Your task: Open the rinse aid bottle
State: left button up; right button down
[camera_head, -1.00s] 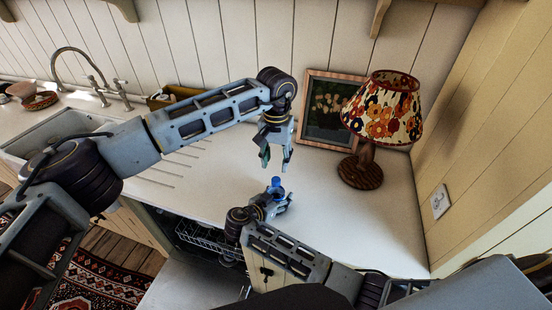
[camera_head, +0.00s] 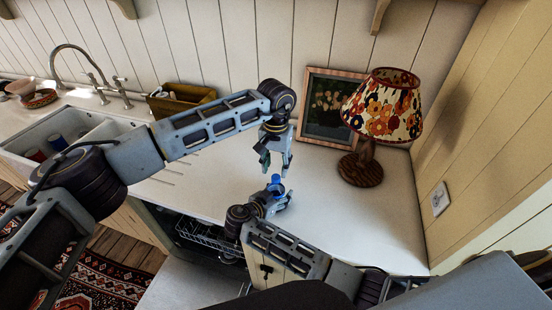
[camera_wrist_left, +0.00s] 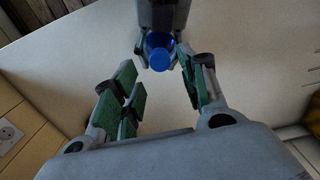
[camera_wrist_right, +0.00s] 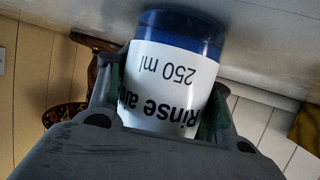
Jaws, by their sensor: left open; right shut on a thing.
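The rinse aid bottle (camera_wrist_right: 165,95) has a white label reading "250 ml" and a blue end, upside down in the right wrist view. My right gripper (camera_head: 278,204) is shut around it, one finger on each side. In the head view only the blue top (camera_head: 276,181) shows clearly above the right gripper. My left gripper (camera_head: 276,166) is open and empty just above the blue top, fingers pointing down. In the left wrist view the round blue cap (camera_wrist_left: 160,60) lies beyond the open fingertips, towards the right finger. I see no contact.
A floral lamp (camera_head: 363,170) and a framed picture (camera_head: 330,110) stand behind on the white counter (camera_head: 200,195). A sink (camera_head: 65,125) and a yellowish box (camera_head: 182,100) are at the left. An open dishwasher rack (camera_head: 208,242) is below the counter edge.

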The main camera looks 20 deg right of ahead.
aim_at(276, 177)
pick_arm(q)
jog(key=shift+f, duration=2.3)
jog(key=shift+c, duration=0.2)
grip_shut()
